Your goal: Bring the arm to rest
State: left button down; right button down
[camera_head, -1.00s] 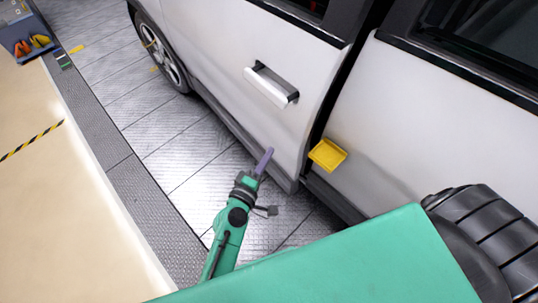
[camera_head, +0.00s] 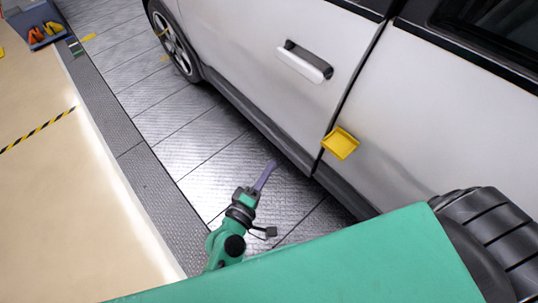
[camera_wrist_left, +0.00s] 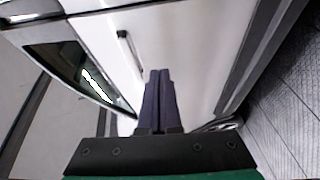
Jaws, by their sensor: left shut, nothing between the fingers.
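My left gripper (camera_head: 267,174) has purple-grey fingers and hangs over the metal floor, beside the lower edge of the white car's door. It is shut and empty, and apart from the car. In the left wrist view its two fingers (camera_wrist_left: 158,98) lie together, with the white car door (camera_wrist_left: 195,40) beyond them. My right gripper is in neither view.
The white car (camera_head: 245,50) stands along the right, with a door handle (camera_head: 304,62) and a yellow square piece (camera_head: 340,143) on its side. A bin (camera_head: 34,24) with orange and yellow items stands at the far left. The floor plates (camera_head: 150,90) look clear.

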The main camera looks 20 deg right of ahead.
pick_arm(q)
jog(key=s+a+f+m+g+y, duration=0.35)
jog(key=a+f, duration=0.65)
jog(key=f, duration=0.5)
jog(key=s+a+f+m+g+y, duration=0.2)
jog(key=s+a+f+m+y, duration=0.15)
jog(key=a+f, duration=0.9)
jog(key=s+a+f+m+g+y, duration=0.3)
jog(key=s+a+f, duration=0.9)
jog(key=s, duration=0.4)
jog(key=shift+s+a+f+m+g+y, duration=0.3)
jog(key=shift+f+g+y, duration=0.25)
jog(key=shift+g+y, duration=0.5)
jog(key=shift+w, duration=0.1)
